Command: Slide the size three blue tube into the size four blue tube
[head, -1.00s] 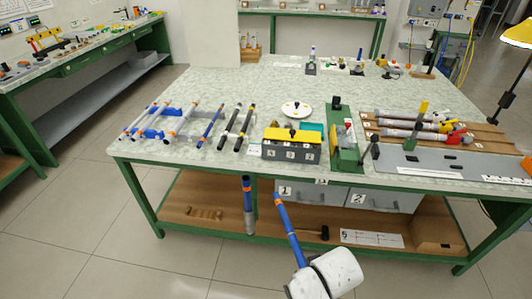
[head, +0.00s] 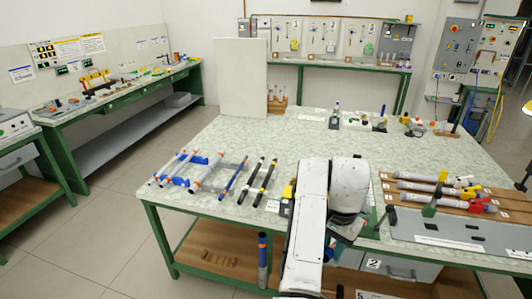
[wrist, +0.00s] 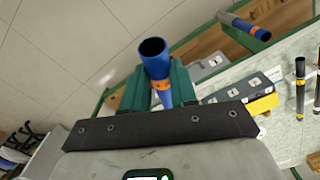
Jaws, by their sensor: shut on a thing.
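My gripper (wrist: 157,88) is shut on a blue tube (wrist: 154,60) with an orange band. Its open, dark end points away from my gripper in the wrist view. A second blue tube with an orange band (head: 262,246) stands upright at the table's front edge, its lower part grey. It also shows at the upper right in the wrist view (wrist: 258,33), apart from the held tube. I cannot read size marks on either tube. In the head view my arm hides my gripper and the held tube.
A rack (head: 190,184) with several tubes lies on the left of the table (head: 270,140). Two dark rods (head: 266,178) lie beside it. Grey tubes with coloured ends (head: 420,187) lie on a wooden board at the right. The table's middle back is fairly clear.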

